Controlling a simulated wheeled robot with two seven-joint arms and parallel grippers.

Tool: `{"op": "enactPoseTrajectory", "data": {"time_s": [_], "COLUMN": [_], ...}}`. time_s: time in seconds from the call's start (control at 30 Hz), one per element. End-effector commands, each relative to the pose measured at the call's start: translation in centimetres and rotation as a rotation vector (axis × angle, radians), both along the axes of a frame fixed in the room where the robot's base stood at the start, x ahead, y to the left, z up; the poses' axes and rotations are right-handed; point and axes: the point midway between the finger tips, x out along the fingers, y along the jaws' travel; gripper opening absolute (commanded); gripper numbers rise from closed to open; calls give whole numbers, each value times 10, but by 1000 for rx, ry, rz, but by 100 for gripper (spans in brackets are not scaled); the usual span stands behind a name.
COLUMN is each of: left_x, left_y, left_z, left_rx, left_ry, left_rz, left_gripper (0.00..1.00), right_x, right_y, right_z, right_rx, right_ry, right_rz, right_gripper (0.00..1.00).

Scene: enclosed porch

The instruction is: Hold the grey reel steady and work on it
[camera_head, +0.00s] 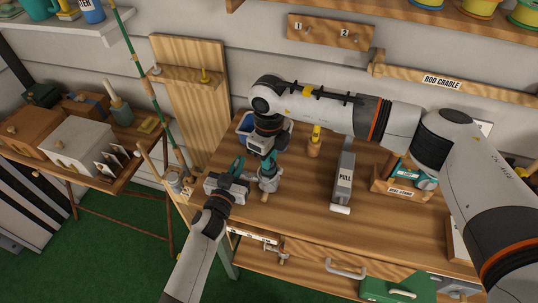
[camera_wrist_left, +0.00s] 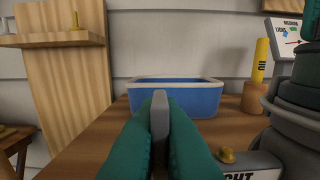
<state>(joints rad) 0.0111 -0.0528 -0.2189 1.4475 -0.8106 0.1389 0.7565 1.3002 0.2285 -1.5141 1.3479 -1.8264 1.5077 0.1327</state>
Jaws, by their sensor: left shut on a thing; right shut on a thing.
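The grey reel (camera_head: 268,183) stands near the left front of the wooden bench in the head view, with a tan knob low on it. My left gripper (camera_head: 236,178) comes in from the left beside it. In the left wrist view its teal fingers (camera_wrist_left: 160,140) are shut on a narrow grey piece (camera_wrist_left: 160,112); whether that belongs to the reel I cannot tell. My right gripper (camera_head: 268,162) points down from above and is shut at the top of the reel; its fingertips are partly hidden. A grey body with a brass knob and a label ending "GHT" (camera_wrist_left: 240,176) shows at the wrist view's right.
A blue bin (camera_head: 243,127) stands behind the grippers. A yellow-handled tool (camera_head: 316,133) stands in a wooden holder. A grey "PULL" box (camera_head: 343,182) and the reel stand (camera_head: 400,191) are to the right. A fishing rod (camera_head: 145,68) leans at left. Bare bench lies front right of the reel.

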Motion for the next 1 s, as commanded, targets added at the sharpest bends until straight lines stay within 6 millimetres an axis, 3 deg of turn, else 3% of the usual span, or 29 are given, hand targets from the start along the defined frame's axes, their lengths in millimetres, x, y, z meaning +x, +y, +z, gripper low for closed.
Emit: {"op": "enactPoseTrajectory", "data": {"time_s": [0.03, 0.17, 0.53, 1.0], "left_x": [-1, -1, -1, 0], "left_y": [-1, -1, 0, 0], "left_z": [-1, -1, -1, -1], "left_rx": [2, 1, 1, 1], "left_ry": [2, 2, 2, 2], "left_rz": [-2, -2, 0, 0], "left_gripper": [0, 0, 0, 0], "right_x": [1, 1, 1, 1], "right_y": [1, 0, 0, 0], "right_z": [1, 1, 7, 98], "right_rx": [2, 2, 1, 1], "right_ry": [-4, -2, -2, -4], "right_rz": [0, 0, 1, 1], "right_gripper": [25, 45, 45, 45]}}
